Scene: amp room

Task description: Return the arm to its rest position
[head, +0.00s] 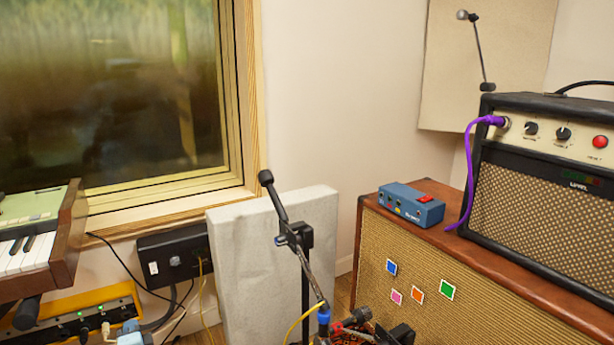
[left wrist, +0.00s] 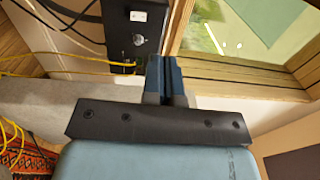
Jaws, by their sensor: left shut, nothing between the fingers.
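In the left wrist view my left gripper (left wrist: 166,62) has its two dark fingers together with nothing between them. Its black cross plate and pale blue body fill the lower middle. The fingertips appear in front of the lower window frame and beside the black wall box (left wrist: 122,30). In the head view a small pale blue part at the bottom edge, left of centre, seems to be mine; its jaws cannot be made out there. My right gripper does not show.
A microphone on a stand (head: 305,265) stands before a grey panel (head: 235,265). Yellow cables (left wrist: 50,57) hang by the wall box. A keyboard (head: 35,235) is at left. At right, a speaker cabinet (head: 480,290) carries a blue pedal (head: 410,205) and an amplifier (head: 545,180).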

